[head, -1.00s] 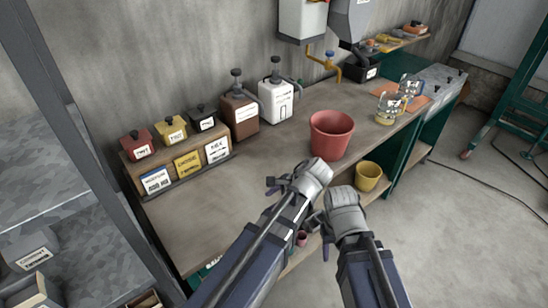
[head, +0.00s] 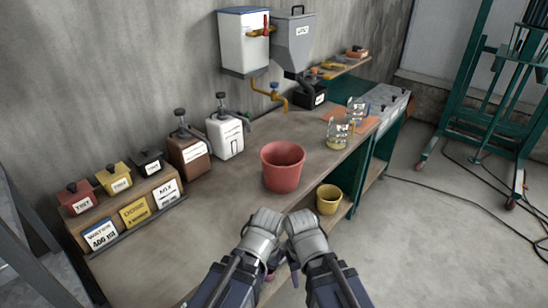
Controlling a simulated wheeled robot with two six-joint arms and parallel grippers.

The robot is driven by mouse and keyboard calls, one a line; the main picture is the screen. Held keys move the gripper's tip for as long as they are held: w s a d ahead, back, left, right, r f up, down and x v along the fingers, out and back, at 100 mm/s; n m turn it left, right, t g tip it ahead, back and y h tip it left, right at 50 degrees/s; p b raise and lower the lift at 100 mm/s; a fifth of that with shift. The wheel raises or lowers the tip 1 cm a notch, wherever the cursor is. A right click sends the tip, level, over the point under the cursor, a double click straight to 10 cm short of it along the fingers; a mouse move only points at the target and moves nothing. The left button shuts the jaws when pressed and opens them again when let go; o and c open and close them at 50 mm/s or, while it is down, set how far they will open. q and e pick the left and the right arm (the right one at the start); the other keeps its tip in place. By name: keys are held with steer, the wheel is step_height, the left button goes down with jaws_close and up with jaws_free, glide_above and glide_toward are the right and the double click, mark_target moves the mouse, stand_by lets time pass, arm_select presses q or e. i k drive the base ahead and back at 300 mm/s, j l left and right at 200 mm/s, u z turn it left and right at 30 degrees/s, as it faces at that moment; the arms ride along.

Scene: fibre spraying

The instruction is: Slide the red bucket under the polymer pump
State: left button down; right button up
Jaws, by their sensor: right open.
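The red bucket (head: 282,168) stands upright on the workbench near its front edge, to the right of two pump bottles. One bottle is brown (head: 189,152) and one is white (head: 226,137); each has a dark pump head, and I cannot read which is the polymer pump. The bucket is apart from both. My left gripper (head: 265,217) and right gripper (head: 298,217) are side by side below the bucket in the picture, not gripping it. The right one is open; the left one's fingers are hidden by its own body.
A rack (head: 135,213) of small labelled containers stands at the bench's left. Glass jars (head: 340,132) stand at right. A yellow tap (head: 272,90) projects from the wall unit. Bare bench top (head: 210,210) lies left of the bucket.

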mark_target(282, 161)
steer(key=i+l+u, duration=0.1)
steer(key=i+l, duration=0.25)
steer(key=l, duration=0.15)
steer(key=i+l+u, duration=0.1)
steer(key=i+l, duration=0.25)
steer(key=l, duration=0.15)
